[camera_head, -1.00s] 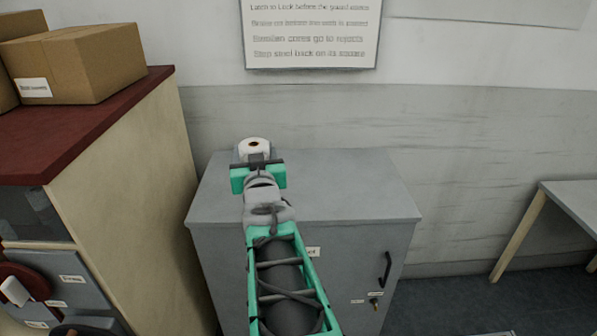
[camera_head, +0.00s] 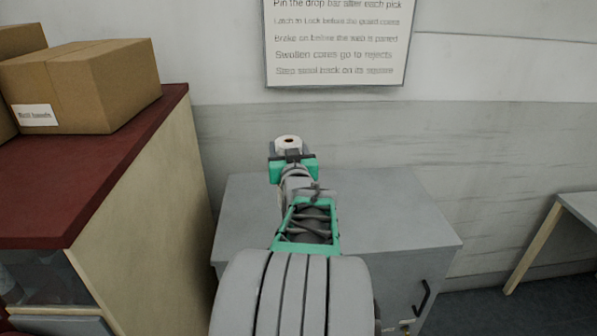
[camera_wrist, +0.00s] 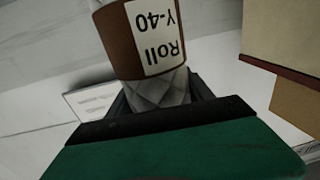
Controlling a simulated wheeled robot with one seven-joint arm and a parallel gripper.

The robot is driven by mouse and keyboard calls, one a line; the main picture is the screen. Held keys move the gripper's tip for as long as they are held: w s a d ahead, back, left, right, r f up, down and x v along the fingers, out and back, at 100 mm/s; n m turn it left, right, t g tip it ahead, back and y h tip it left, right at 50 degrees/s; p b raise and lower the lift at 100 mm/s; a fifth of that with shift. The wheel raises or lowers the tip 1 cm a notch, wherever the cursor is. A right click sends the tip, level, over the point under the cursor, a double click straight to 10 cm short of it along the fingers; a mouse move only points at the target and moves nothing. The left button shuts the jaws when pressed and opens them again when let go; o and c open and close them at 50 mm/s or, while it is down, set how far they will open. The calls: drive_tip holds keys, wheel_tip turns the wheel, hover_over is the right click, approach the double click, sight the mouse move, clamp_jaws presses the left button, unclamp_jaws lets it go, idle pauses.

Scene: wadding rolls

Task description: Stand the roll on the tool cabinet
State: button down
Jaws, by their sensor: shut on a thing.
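The roll (camera_head: 288,141) is white with a brown core hole and shows upright at the end of my arm in the head view. In the wrist view the roll (camera_wrist: 150,45) has a brown band and a label reading "Roll Y-40". My gripper (camera_head: 291,152) is shut on the roll. The grey tool cabinet (camera_head: 400,215) stands against the wall behind and under my arm. The roll appears over the cabinet's far left part; the roll's underside is hidden, so I cannot tell whether it touches the top.
A wooden cabinet with a dark red top (camera_head: 100,160) stands close on the left and carries cardboard boxes (camera_head: 85,85). A sign (camera_head: 335,45) hangs on the wall behind. A grey table (camera_head: 575,205) is at the right. The tool cabinet's right top is clear.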

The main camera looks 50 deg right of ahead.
drive_tip(key=w+d+f+b, duration=0.1)
drive_tip(key=d+f+b, duration=0.1)
drive_tip(key=f, duration=0.6)
drive_tip(key=shift+d+b, duration=0.3)
drive_tip(key=shift+d, duration=0.55)
drive_tip(key=shift+f, duration=0.1)
drive_tip(key=shift+f+b, duration=0.25)
drive_tip(key=shift+b, duration=0.1)
drive_tip(key=shift+c, duration=2)
unclamp_jaws()
drive_tip(key=shift+r, duration=0.1)
